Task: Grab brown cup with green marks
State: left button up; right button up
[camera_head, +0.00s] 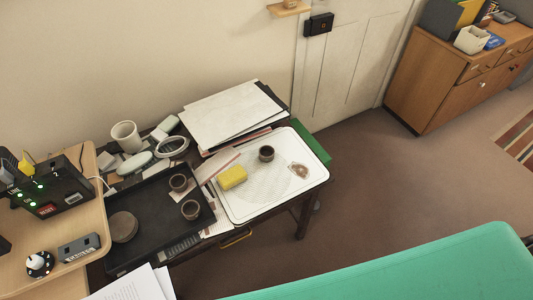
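Three small dark brown cups are in view. One cup (266,154) stands upright on the white tray (310,178), behind a yellow sponge. A second cup (178,184) and a third cup (190,210) stand on the black tray (150,200) to the left. They are too small here for me to tell which has green marks. Neither of my grippers is in view.
A yellow sponge (232,177) and a brown patch (299,170) are on the white tray. A white pot (126,136) and papers (230,115) crowd the back. A green surface (420,268) fills the lower right. Open floor (390,190) lies right of the table.

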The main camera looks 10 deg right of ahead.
aim_at(265, 152)
jog(key=i+l, duration=0.1)
jog(key=l, duration=0.3)
jog(key=i+l, duration=0.1)
jog(key=l, duration=0.25)
jog(key=i+l, duration=0.1)
jog(key=l, duration=0.3)
jog(key=i+l, duration=0.15)
jog(key=l, duration=0.25)
